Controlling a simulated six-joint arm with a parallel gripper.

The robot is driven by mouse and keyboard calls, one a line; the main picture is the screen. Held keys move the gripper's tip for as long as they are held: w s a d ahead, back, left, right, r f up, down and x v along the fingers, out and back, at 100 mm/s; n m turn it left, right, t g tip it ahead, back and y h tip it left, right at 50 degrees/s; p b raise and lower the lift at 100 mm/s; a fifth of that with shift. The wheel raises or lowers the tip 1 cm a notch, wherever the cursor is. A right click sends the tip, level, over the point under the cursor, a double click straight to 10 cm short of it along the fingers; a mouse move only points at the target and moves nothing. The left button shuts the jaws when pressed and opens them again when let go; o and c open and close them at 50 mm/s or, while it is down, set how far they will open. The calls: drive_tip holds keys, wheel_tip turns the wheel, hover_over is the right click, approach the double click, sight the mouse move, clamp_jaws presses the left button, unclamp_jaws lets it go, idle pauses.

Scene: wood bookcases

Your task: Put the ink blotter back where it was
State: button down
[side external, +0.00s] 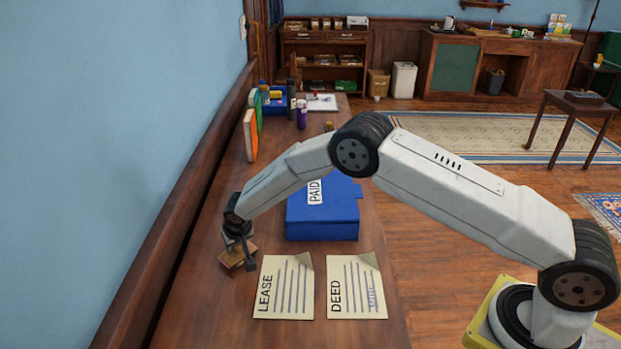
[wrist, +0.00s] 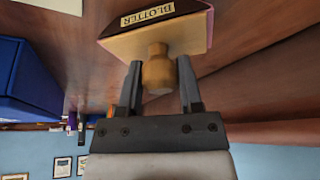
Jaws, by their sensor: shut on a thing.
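The ink blotter (wrist: 190,35) has a wooden body, a "BLOTTER" label and a round knob. In the wrist view my gripper (wrist: 158,85) is shut on the knob, one finger on each side. In the side view my gripper (side external: 240,252) is low over the left part of the desk, left of the lease paper. The blotter (side external: 236,261) shows just under the fingers there, partly hidden by them. I cannot tell whether it touches the desk.
The lease paper (side external: 284,288) and deed paper (side external: 356,287) lie on the desk (side external: 190,315). A blue box (side external: 322,220) marked "PAID" stands behind them. Books (side external: 251,136) and bottles (side external: 302,115) stand further back. The blue wall (side external: 110,130) borders the desk's left side.

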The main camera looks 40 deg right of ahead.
drive_tip(key=shift+c, duration=1.3)
unclamp_jaws()
drive_tip(key=shift+r, duration=0.1)
drive_tip(key=shift+s+r, duration=0.2)
drive_tip(key=shift+r, duration=0.4)
drive_tip(key=v, duration=1)
drive_tip(key=shift+r, duration=0.35)
drive_tip(key=shift+s+a, duration=0.1)
drive_tip(key=shift+s, duration=0.05)
drive_tip(key=s+d+r, duration=0.2)
drive_tip(key=s+d, duration=0.2)
drive_tip(key=s, duration=0.5)
drive_tip(key=s+d+r+n+g, duration=0.1)
drive_tip(key=s+d, duration=0.4)
drive_tip(key=s, duration=0.5)
drive_tip(key=s+d+r+n+g, duration=0.1)
drive_tip(key=s+d+r, duration=0.2)
drive_tip(key=s, duration=0.7)
drive_tip(key=shift+d+r+y, duration=0.15)
drive_tip(key=shift+d+y, duration=0.25)
drive_tip(key=shift+d, duration=0.35)
